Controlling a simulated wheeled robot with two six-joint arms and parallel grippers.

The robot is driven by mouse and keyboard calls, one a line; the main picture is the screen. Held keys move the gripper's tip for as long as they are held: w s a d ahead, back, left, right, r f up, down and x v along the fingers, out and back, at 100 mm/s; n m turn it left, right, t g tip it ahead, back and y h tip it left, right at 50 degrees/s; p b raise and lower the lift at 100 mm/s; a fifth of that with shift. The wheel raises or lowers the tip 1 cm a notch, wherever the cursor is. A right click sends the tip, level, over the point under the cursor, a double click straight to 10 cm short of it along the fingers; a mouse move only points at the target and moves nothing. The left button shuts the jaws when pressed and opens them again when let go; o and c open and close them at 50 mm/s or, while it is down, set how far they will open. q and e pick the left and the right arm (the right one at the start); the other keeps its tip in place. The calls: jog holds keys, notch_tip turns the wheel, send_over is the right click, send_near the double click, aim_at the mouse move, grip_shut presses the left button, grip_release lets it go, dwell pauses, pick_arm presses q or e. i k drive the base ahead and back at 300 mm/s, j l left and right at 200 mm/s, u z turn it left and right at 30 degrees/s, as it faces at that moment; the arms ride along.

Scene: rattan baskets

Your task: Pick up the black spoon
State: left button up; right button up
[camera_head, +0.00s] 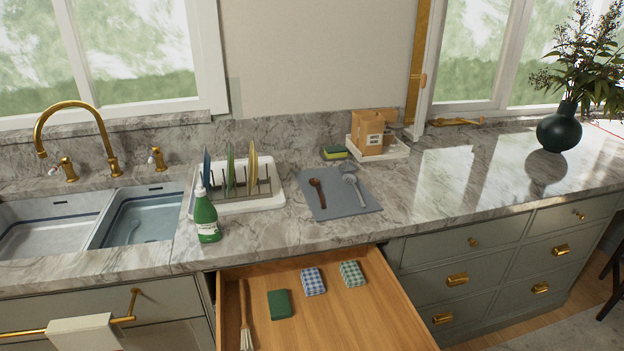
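A dark, brownish-black spoon (317,191) lies on a grey mat (338,205) on the counter, right of the dish rack. A grey spoon-like utensil (355,188) lies beside it to the right, on the same mat, apart from it. No other spoon shows clearly. Neither of my grippers is in view, so nothing is seen touching the spoons.
Left of the mat stand a dish rack (238,201) with upright plates and a green bottle (206,217). Behind are a sponge (334,153) and a tray (377,155) with a brown box. An open wooden drawer (340,318) juts out in front. The counter right of the mat is clear.

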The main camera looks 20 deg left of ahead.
aim_at(314, 182)
jog(key=i+l+u, duration=0.3)
jog(key=l, duration=0.3)
jog(key=i+l+u, duration=0.35)
jog(key=l, duration=0.35)
jog(key=i+l+u, duration=0.15)
jog(key=l, duration=0.25)
jog(key=i+l+u, duration=0.15)
jog(key=l, duration=0.25)
jog(key=i+l+u, duration=0.15)
jog(key=l, duration=0.25)
jog(key=k, duration=0.05)
